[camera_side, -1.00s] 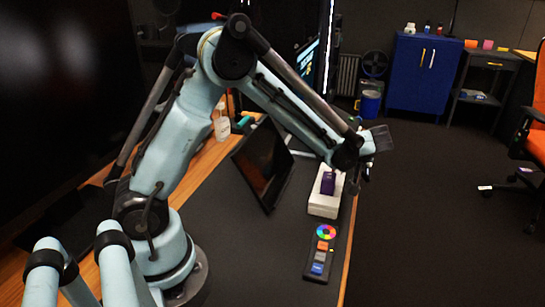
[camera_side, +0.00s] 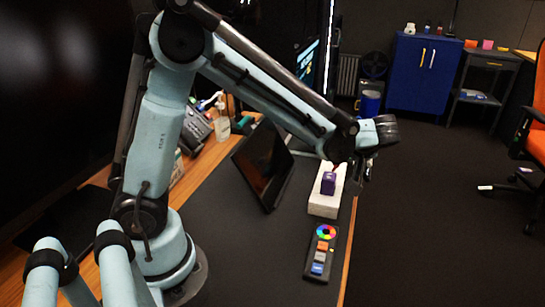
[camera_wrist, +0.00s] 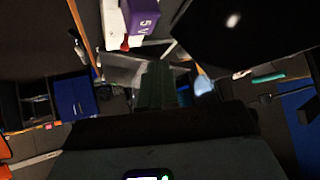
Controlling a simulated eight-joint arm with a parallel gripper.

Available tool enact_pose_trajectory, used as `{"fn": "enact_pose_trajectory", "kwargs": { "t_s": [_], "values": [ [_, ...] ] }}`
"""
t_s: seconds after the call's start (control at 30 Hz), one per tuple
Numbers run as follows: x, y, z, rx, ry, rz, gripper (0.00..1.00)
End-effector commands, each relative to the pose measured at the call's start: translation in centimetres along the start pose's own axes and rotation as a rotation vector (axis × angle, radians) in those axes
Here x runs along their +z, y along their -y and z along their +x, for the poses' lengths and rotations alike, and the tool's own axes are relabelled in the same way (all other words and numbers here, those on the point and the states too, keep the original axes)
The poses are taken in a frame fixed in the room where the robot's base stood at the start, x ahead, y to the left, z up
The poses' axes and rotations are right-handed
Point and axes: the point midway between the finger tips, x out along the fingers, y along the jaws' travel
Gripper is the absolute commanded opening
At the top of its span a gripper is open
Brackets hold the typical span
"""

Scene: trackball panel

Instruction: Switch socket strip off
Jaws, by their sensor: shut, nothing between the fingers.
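The white socket strip (camera_side: 326,207) lies along the right edge of the dark desk, with a purple block (camera_side: 328,184) plugged in on top. A small red part, perhaps its switch, shows at the strip's far end. In the wrist view the strip (camera_wrist: 113,28) is at the top, beside the purple block (camera_wrist: 146,18), with a red part (camera_wrist: 125,44) at its end. My gripper's dark fingers (camera_wrist: 160,84) are shut and empty, and appear below the strip in that view. In the side view my wrist is above and beyond the strip; the fingertips are not clear.
A black panel with a colour wheel and buttons (camera_side: 321,252) lies nearer on the desk. A tilted dark screen (camera_side: 262,165) stands left of the strip. A bottle (camera_side: 222,123) and a phone (camera_side: 196,130) are behind it. The floor right of the desk edge is open.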

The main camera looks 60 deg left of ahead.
Motion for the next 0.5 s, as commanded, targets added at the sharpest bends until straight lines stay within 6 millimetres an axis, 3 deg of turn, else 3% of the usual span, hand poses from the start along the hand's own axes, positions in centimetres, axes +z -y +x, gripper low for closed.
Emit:
{"fn": "enact_pose_trajectory", "kwargs": {
  "t_s": [0.2, 0.5],
  "values": [
    [0.2, -0.3, -3.7, 0.001, 0.0, 0.002, 0.0],
    [0.3, -0.3, -5.2, -0.001, 0.0, 0.0, 0.0]
  ]
}}
